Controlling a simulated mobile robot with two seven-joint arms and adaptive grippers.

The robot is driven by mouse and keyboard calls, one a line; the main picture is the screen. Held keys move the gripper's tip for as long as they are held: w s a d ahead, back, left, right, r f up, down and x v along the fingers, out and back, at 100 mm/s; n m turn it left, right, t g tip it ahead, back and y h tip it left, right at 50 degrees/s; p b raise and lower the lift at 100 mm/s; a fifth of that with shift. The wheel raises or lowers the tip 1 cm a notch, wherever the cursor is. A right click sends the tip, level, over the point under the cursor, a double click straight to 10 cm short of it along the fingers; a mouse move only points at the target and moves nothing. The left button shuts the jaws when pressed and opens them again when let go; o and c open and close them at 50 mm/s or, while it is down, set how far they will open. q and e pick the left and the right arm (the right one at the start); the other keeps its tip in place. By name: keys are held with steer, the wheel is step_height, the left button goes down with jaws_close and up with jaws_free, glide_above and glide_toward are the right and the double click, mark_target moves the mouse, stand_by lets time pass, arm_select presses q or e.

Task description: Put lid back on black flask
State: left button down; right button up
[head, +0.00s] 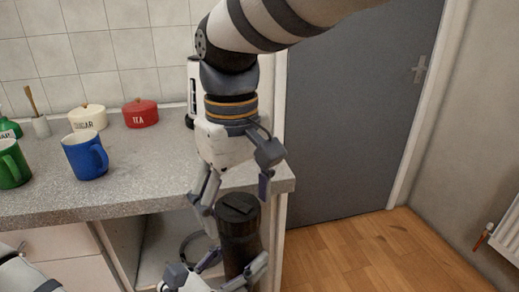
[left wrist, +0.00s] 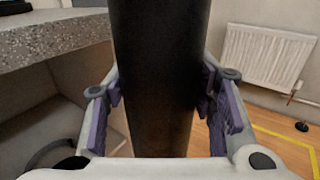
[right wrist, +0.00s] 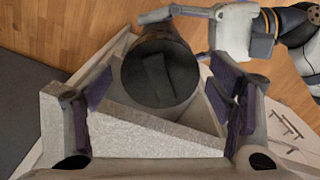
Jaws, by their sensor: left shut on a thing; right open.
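The black flask (head: 240,245) stands upright in the air beside the counter's right end. My left gripper (head: 240,260) is shut on its body; the left wrist view shows the dark cylinder (left wrist: 158,75) between the fingers. A black lid with a raised bar (head: 237,207) sits at the flask's top; it also shows in the right wrist view (right wrist: 160,78). Whether it is fully seated cannot be told. My right gripper (head: 235,195) points down over the lid, open, with its fingers on either side and apart from it (right wrist: 158,110).
An open shelf lies below.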

steer(key=shift+r, duration=2)
steer(key=shift+c, duration=0.3)
steer(key=shift+s+a+r+n, duration=0.1)
steer(key=shift+s+a+n, duration=0.15)
steer(key=shift+n, duration=0.55)
step_height(320, 180, up, 3)
steer(key=n, duration=0.6)
steer(key=shift+w+d, duration=0.1)
steer(key=shift+d, duration=0.05)
steer(key=shift+w+d+r+n, duration=0.1)
steer(key=shift+w+r+n, duration=0.05)
steer(key=shift+n, duration=0.35)
